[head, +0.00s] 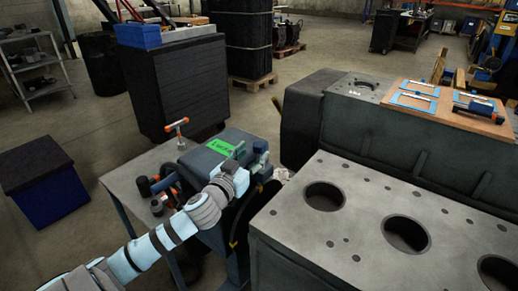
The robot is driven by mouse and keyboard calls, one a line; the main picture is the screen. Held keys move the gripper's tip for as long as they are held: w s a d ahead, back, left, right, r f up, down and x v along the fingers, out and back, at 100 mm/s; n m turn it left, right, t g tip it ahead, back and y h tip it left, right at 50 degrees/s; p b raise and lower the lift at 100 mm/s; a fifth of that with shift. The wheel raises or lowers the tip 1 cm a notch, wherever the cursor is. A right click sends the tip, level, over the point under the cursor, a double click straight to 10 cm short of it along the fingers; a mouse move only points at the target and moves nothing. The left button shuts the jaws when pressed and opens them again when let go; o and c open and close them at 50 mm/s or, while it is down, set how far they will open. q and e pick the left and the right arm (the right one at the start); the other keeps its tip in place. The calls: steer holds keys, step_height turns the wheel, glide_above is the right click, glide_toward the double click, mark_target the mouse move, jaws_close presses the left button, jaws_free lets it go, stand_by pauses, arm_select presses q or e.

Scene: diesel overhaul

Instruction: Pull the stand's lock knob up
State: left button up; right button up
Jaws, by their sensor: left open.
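My left arm comes in from the lower left. Its gripper (238,162) is open, at the front right of a grey box-shaped unit (203,162) with a green label, beside a dark blue rounded part (260,147). Whether the fingers touch anything cannot be told. I cannot make out the stand's lock knob for certain; the gripper and wrist cover part of this area. My right gripper is not in view.
A grey engine block (350,195) with large round bores fills the lower right, close to my left gripper. A small metal table (124,185) with dark and red-orange tools is left of the grey unit. A wooden board (447,106) holds blue-framed parts.

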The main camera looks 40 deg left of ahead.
mark_target(256, 149)
arm_select(q)
steer(key=x, duration=0.5)
steer(key=shift+w, duration=0.1)
steer(key=shift+c, duration=0.2)
jaws_close()
